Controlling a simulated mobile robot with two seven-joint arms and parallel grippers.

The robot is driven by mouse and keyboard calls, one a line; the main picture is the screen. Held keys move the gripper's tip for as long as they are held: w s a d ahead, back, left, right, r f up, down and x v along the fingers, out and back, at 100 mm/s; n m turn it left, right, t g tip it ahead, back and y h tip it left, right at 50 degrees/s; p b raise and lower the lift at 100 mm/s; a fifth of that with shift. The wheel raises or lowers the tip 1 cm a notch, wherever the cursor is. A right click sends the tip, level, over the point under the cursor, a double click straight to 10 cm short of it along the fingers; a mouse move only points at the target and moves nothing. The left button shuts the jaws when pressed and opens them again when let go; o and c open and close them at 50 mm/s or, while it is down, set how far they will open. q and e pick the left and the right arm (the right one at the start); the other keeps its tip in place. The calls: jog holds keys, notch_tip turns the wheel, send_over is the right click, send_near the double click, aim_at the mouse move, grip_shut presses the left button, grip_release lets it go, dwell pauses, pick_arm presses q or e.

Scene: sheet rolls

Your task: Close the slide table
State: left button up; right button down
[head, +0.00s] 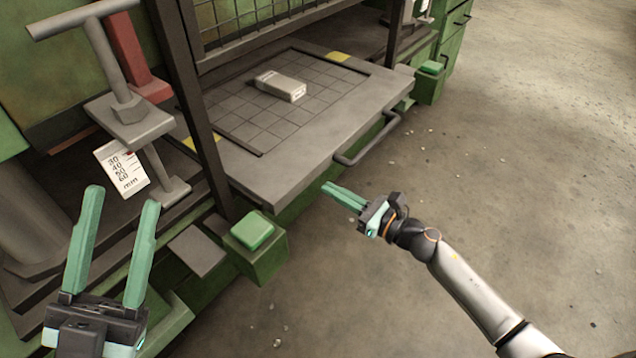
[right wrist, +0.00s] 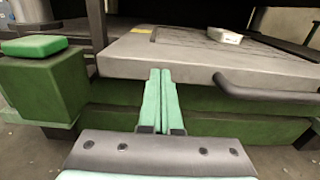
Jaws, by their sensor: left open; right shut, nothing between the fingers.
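The grey slide table (head: 290,152) sticks out from the front of the green machine, with a grid marked on its top and a small pale block (head: 281,86) lying on it. A dark bar handle (head: 370,145) is fixed along its front edge; the handle also shows in the right wrist view (right wrist: 270,92). My right gripper (head: 327,187) is shut and empty, in front of the table's front edge and apart from the handle in the head view. In the right wrist view its fingers (right wrist: 161,72) point at the front face, left of the handle. My left gripper (head: 122,195) is open and empty at the lower left.
Green boxes with bright green tops stand at the left (head: 252,232) and right (head: 432,70) of the table. A dark post (head: 205,130) rises beside its left side. A T-handled grey clamp (head: 125,105) and a scale card (head: 121,170) are at left. The floor at right is clear.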

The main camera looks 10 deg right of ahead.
aim_at(306, 176)
jog(key=shift+b+x, duration=0.3)
jog(key=shift+x, duration=2)
pick_arm(q)
jog(key=shift+f, duration=0.4)
jog(key=shift+w, duration=0.1)
